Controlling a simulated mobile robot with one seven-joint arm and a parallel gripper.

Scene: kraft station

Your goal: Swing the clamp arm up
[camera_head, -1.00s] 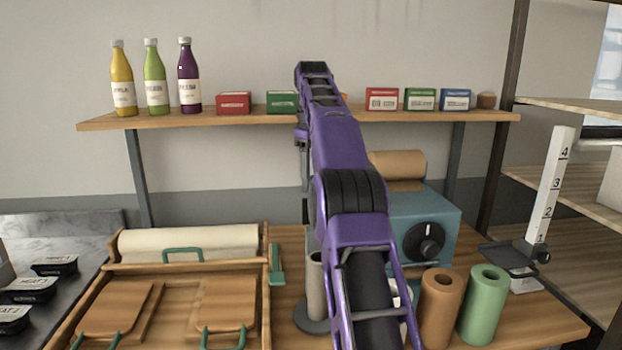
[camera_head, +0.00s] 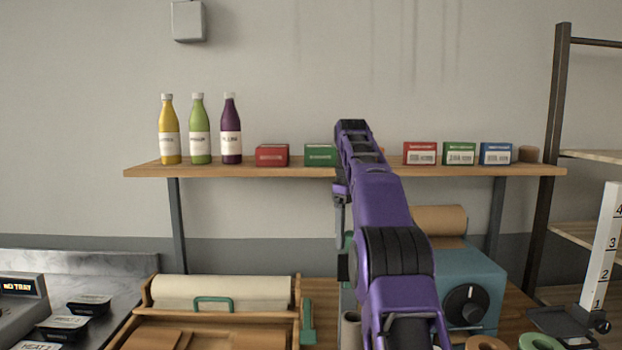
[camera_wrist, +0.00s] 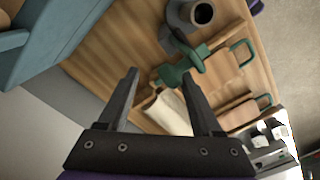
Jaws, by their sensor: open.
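The green clamp arm (camera_head: 308,322) is at the right edge of a wooden rack in the head view, lying low beside it. In the wrist view a green clamp piece (camera_wrist: 172,76) shows beyond my fingertips, close to the rack's cream roll. Its exact hinge and angle are hard to make out. My gripper (camera_wrist: 160,73) is open and empty, its two dark fingers pointing toward the green piece. The gap between fingertips and clamp cannot be judged. In the head view my purple arm hides most of the gripper.
A teal box with a black dial (camera_head: 466,305) stands to the right of my arm. A grey round-based holder (camera_wrist: 190,14) stands near the clamp. The rack holds a cream roll (camera_head: 220,292) and boards with green handles. A shelf (camera_head: 345,172) with bottles and boxes is behind.

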